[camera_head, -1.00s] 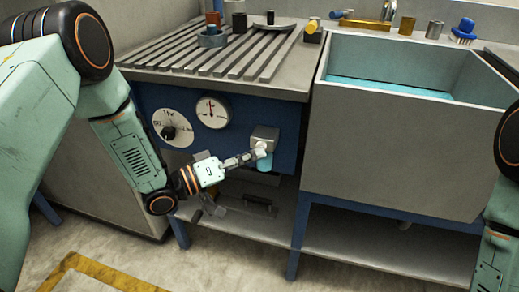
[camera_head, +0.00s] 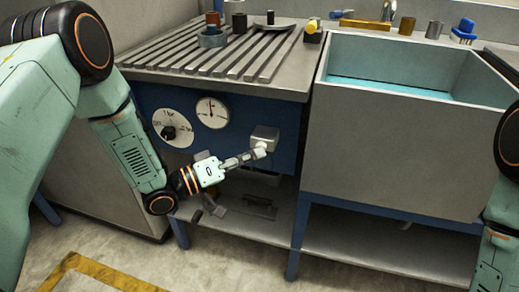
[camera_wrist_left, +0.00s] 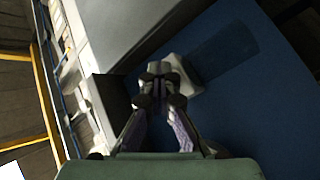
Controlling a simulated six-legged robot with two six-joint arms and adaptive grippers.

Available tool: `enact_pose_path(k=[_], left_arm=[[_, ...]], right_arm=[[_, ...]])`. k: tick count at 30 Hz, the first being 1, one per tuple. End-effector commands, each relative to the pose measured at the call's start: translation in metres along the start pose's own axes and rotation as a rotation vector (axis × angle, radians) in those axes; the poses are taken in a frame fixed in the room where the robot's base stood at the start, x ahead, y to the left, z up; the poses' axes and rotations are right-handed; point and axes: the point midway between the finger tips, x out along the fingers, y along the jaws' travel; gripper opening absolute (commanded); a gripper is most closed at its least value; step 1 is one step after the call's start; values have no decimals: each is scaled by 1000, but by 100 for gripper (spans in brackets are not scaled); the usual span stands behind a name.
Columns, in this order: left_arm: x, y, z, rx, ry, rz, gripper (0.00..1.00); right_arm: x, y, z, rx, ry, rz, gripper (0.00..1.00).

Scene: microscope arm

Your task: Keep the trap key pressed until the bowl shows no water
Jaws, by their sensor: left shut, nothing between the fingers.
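A grey metal block (camera_head: 265,134) with a small pale key (camera_head: 261,145) on its lower front sits on the blue front panel, right of the two dials. My left gripper (camera_head: 257,152) is shut and empty, its fingertips up against the key; I cannot tell how far it is pressed. In the left wrist view the shut fingertips (camera_wrist_left: 160,76) meet the grey block (camera_wrist_left: 184,72) on the blue panel. No blue water shows below the block, and the bowl itself cannot be made out there. My right gripper is out of view.
A white dial with a black knob (camera_head: 169,132) and a round gauge (camera_head: 212,112) are left of the block. The sink (camera_head: 400,140) at right holds blue water. A lower shelf (camera_head: 228,228) with dark items lies under the panel.

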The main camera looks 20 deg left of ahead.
Motion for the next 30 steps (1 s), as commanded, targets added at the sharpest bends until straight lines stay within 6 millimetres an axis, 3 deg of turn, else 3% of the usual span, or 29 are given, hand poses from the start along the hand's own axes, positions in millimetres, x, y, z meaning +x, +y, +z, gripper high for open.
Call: enact_pose_path(k=[30], left_arm=[[-24,18,17,-3,0,-2,0]], right_arm=[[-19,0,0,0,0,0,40]])
